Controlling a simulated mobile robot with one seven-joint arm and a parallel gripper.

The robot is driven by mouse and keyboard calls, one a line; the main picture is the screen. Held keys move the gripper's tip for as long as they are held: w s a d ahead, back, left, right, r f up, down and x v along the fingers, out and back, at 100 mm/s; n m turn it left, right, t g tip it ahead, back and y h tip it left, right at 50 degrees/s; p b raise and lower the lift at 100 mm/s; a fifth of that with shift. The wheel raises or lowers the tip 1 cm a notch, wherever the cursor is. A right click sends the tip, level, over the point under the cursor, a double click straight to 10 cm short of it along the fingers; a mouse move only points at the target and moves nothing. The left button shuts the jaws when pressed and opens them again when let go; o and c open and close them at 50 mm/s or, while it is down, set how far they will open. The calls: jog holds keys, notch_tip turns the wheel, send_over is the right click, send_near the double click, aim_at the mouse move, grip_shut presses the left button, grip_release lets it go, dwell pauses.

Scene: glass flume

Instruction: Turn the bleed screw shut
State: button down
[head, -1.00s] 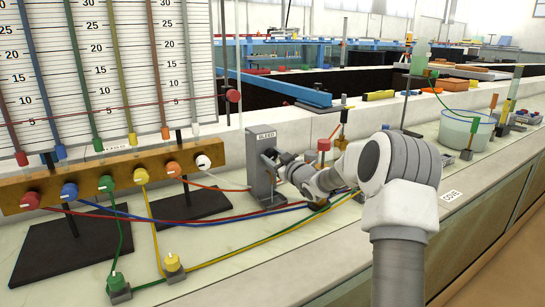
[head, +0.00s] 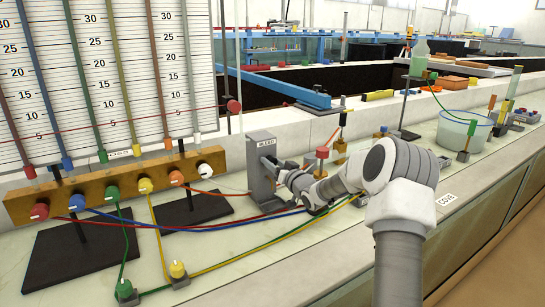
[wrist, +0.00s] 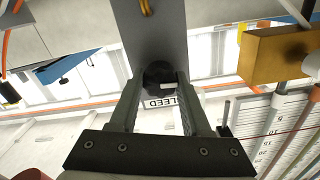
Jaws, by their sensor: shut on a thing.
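The bleed screw is a dark round knob (wrist: 159,76) with a white mark, sitting on a grey bracket (wrist: 152,28) with a BLEED label (wrist: 172,103). My gripper (wrist: 158,84) is shut on the knob, with one finger on each side of it. In the head view the grey bracket (head: 260,180) stands upright on the bench, and my gripper (head: 274,165) reaches its face from the right. The knob is mostly hidden there by the fingers.
A wooden manifold (head: 110,187) with several coloured knobs and tubes stands left of the bracket, below a scale board (head: 100,80). Red, blue, green and yellow tubes cross the bench near my arm. A tub (head: 462,130) stands at the right.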

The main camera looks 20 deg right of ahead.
jog(key=m+p, duration=0.2)
jog(key=m, duration=0.2)
jog(key=shift+r+m+p, duration=0.1)
jog(key=shift+m+p, duration=0.2)
jog(key=shift+m, duration=0.1)
jog(key=m+p, duration=0.2)
jog(key=m, duration=0.2)
jog(key=shift+d+m, duration=0.1)
jog(key=shift+m, duration=0.2)
jog(key=m+p, duration=0.1)
jog(key=m, duration=0.3)
jog(key=shift+f, duration=0.2)
jog(key=shift+m, duration=1.8)
jog(key=shift+c, duration=1.9)
grip_release()
